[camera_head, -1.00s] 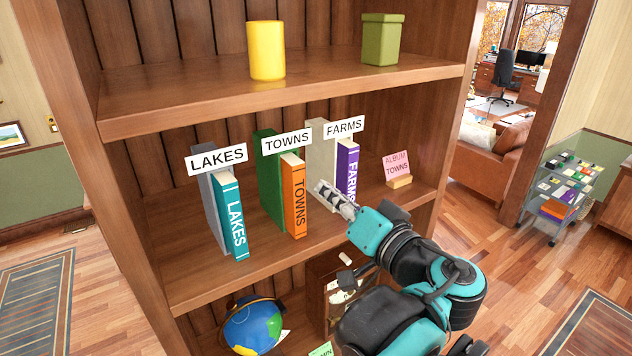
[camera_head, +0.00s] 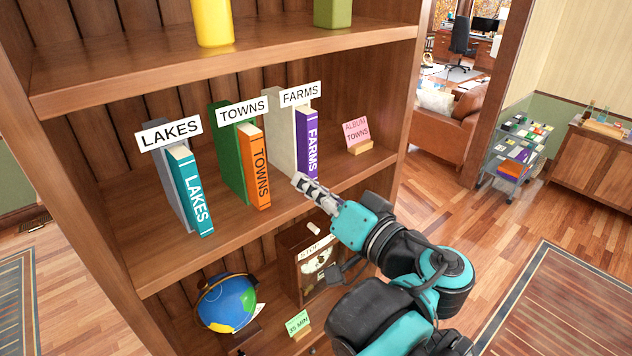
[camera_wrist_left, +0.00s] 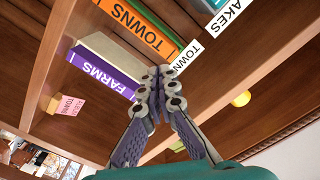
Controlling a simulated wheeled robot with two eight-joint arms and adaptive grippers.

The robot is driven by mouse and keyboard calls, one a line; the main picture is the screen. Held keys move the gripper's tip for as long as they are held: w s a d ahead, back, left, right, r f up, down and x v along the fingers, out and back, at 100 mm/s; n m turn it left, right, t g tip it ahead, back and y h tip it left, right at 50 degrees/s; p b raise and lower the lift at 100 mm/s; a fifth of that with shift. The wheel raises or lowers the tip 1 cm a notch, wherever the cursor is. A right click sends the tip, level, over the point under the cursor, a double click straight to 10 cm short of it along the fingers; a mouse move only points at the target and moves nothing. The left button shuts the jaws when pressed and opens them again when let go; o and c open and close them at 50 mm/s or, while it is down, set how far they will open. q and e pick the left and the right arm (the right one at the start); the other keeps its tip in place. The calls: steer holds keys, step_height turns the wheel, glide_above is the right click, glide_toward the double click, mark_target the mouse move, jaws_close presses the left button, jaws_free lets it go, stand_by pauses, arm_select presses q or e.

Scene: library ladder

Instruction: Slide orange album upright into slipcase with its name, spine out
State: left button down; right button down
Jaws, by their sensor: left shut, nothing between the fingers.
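The orange album (camera_head: 256,172) stands upright with its TOWNS spine facing out, at the green slipcase (camera_head: 228,140) under the TOWNS sign (camera_head: 242,111). How deep it sits in the slipcase is hard to tell. In the left wrist view the orange album (camera_wrist_left: 130,25) shows its spine upside down. My left gripper (camera_head: 298,181) is shut and empty, in front of the shelf just below the purple FARMS album (camera_head: 308,145), right of the orange album and apart from it. It also shows in the left wrist view (camera_wrist_left: 160,74). My right gripper is out of view.
The teal LAKES album (camera_head: 190,190) with its grey slipcase stands left. A pink card reading ALBUM TOWNS (camera_head: 355,131) stands right. A globe (camera_head: 227,303) and a framed box (camera_head: 305,262) are on the shelf below. The shelf board's front is clear between the albums.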

arm_select(q)
steer(key=b, duration=0.1)
glide_toward(262, 174)
steer(key=shift+x, duration=3.25)
steer(key=shift+w+a, duration=0.45)
